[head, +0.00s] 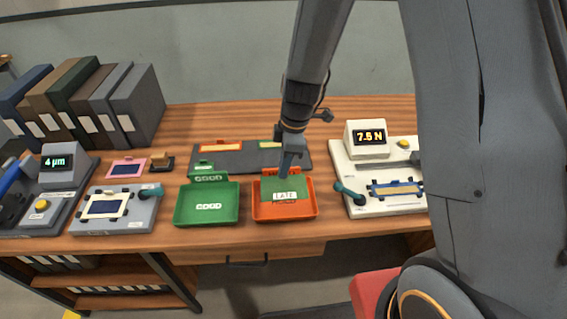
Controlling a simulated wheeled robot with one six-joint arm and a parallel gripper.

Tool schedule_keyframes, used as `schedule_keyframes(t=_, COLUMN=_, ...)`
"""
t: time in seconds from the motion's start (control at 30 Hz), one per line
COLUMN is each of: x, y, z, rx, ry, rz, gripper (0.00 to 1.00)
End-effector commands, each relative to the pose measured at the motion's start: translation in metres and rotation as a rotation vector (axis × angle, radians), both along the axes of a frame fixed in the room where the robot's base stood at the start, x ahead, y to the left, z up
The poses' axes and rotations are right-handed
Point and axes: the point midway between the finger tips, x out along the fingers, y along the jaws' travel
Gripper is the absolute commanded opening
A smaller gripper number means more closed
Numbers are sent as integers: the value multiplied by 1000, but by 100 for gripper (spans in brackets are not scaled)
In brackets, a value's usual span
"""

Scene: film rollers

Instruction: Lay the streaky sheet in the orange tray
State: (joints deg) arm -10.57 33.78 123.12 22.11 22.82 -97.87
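The orange tray (314,211) stands on the table near the front edge, right of the green tray. I see no streaks at this size. My gripper (286,172) points down at the sheet's back edge, over the tray. Its fingertips are small and partly merge with the sheet, so their opening is unclear.
The green tray (180,211) marked GOOD stands close on the left. A dark mat (240,158) lies behind both trays. A white device (350,160) reading 7.5 N stands right, a grey device (140,212) left. Binders (140,100) stand at the back left.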

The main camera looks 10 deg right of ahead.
Motion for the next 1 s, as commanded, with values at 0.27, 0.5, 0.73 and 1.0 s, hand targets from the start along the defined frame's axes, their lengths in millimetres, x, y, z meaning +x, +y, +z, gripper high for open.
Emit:
schedule_keyframes(t=0.27, x=0, y=0, z=-29, rx=-1, ry=1, rz=0, gripper=0)
schedule_keyframes(t=0.5, x=1, y=0, z=-55, rx=0, ry=0, rz=0, gripper=0)
schedule_keyframes(t=0.73, x=1, y=0, z=-76, rx=-1, ry=0, rz=1, gripper=0)
schedule_keyframes(t=1.0, x=1, y=0, z=-84, rx=0, ry=-1, rz=1, gripper=0)
